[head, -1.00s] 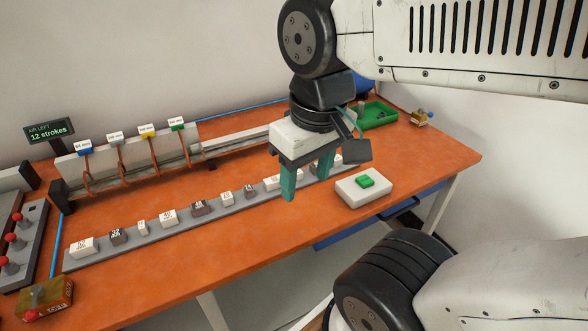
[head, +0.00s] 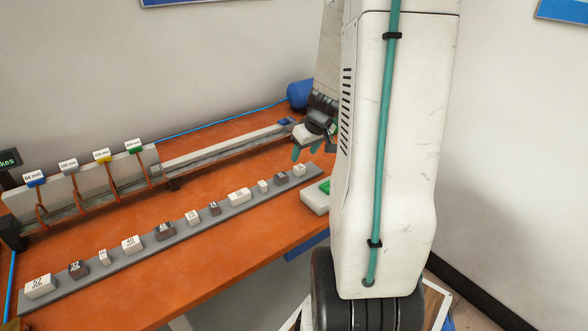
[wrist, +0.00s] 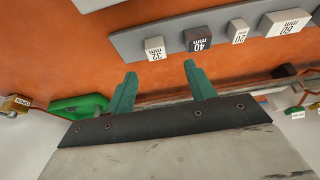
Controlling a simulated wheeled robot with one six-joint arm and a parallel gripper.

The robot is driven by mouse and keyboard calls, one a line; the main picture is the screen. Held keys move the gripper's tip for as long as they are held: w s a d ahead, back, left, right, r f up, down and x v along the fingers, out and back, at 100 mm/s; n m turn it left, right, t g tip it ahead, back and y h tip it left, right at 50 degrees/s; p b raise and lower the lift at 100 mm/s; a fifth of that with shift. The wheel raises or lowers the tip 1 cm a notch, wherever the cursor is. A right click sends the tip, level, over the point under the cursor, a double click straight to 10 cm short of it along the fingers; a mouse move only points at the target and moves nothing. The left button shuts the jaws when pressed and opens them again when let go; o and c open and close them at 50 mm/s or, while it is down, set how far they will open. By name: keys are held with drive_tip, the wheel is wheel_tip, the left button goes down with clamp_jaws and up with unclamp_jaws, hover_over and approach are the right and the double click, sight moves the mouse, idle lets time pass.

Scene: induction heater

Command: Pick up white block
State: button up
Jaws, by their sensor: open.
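Several white blocks and dark blocks stand in a row on a grey rail (head: 215,212) in the head view. My gripper (wrist: 160,69) is open and empty. Its two teal fingers point toward the 32 mm block and are apart from it.
A white box with a green button (head: 314,200) stands near the rail's right end, partly hidden by my arm. Behind the row runs a long metal track (head: 225,148). A green tray (wrist: 78,106) shows in the wrist view. Orange bench surface lies clear between rail and track.

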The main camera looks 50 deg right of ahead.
sight(300, 167)
drive_tip(key=x, duration=0.8)
drive_tip(key=shift+s+d, duration=0.15)
drive_tip(key=shift+d, duration=0.15)
drive_tip(key=c, duration=1.1)
